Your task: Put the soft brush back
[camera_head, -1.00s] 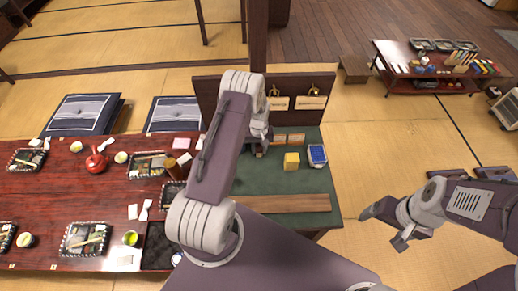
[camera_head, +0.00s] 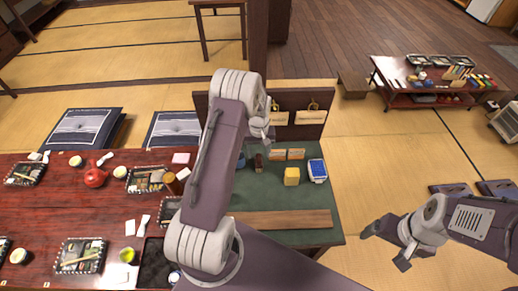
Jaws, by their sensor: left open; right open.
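I cannot clearly make out the soft brush. A small dark brown upright item (camera_head: 259,162) on the green-topped table (camera_head: 325,222) could be it, but it is too small to tell. My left gripper (camera_head: 264,136) is open above the back of this table, just behind that item in the picture, partly hidden by my own arm. I see nothing held in it. My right gripper (camera_head: 386,240) is open and empty over the tatami, to the right of the table.
A dark board (camera_head: 299,101) with hanging tags stands behind. A red lunch table (camera_head: 60,218) is at left. A low shelf (camera_head: 430,99) stands far right.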

